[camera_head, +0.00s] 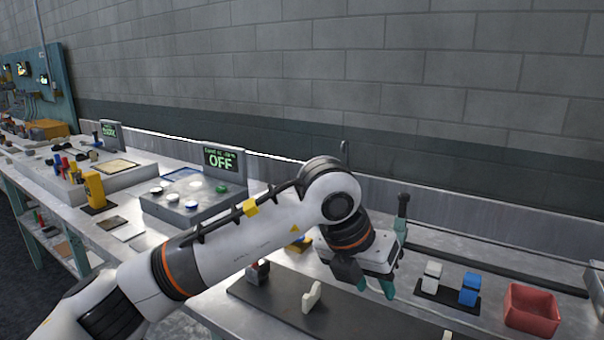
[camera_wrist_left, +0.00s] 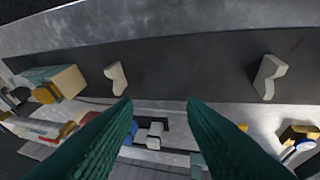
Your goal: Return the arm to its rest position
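My left arm reaches in from the lower left of the head view and bends over the bench (camera_head: 275,325). My left gripper (camera_head: 375,288) has teal fingers pointing down above the bench, behind a long dark plate (camera_head: 345,322). In the wrist view the fingers of the left gripper (camera_wrist_left: 160,104) are spread apart with nothing between them. Two pale notched supports stand on the plate, one at the left (camera_wrist_left: 116,78) and one at the right (camera_wrist_left: 269,77) of the wrist view. My right gripper is not in view.
A white block (camera_head: 431,276) and a blue block (camera_head: 469,289) stand on a small dark base right of the gripper. A red bin (camera_head: 531,311) is farther right. A panel with an OFF screen (camera_head: 221,160) stands to the left. A grey block wall (camera_head: 420,90) rises behind.

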